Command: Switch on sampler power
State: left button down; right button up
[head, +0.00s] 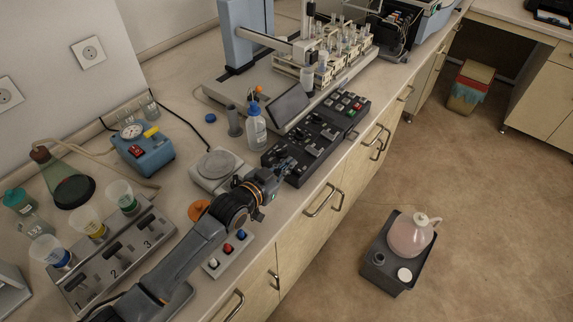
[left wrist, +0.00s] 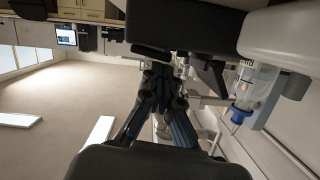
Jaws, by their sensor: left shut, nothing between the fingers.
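The autosampler (head: 240,35) stands at the back of the bench, with a blue-grey column and a rack of tubes (head: 335,45). A black control panel (head: 268,155) with several switches and knobs lies along the bench's front edge. A red button (head: 357,106) and a green button (head: 350,113) show at its far end. Which switch is the sampler power, and its position, is too small to tell. My left gripper (head: 287,165) is over the near end of the panel, its fingers shut and empty. Its dark fingers also show in the left wrist view (left wrist: 160,75). Contact cannot be told.
A blue-capped bottle (head: 256,128) and a round-plated scale (head: 216,165) stand beside the panel. A small switch box (head: 222,262) sits near my left arm. A blue pump (head: 143,150), flask (head: 70,185) and beakers are at left. A tray with a pink jug (head: 408,238) is on the floor.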

pick_arm(q)
jog(key=shift+w+a+f+n+h+b, duration=0.1)
jog(key=shift+a+f+n+h+b, duration=0.2)
jog(key=shift+f+n+b, duration=0.25)
jog(key=shift+d+r+p, duration=0.15)
jog(key=shift+r+p, duration=0.35)
jog(key=shift+p, duration=0.1)
jog(key=s+a+r, duration=0.5)
jog(key=s+a, duration=0.1)
jog(key=s, duration=0.1)
jog(key=shift+s+a+r, duration=0.15)
jog(key=shift+a+r, duration=0.2)
jog(key=shift+r, duration=0.05)
pick_arm(e)
jog(key=shift+s+a+r, duration=0.15)
jog(key=shift+s+a, duration=0.15)
jog(key=shift+a, duration=0.2)
jog(key=shift+d, duration=0.15)
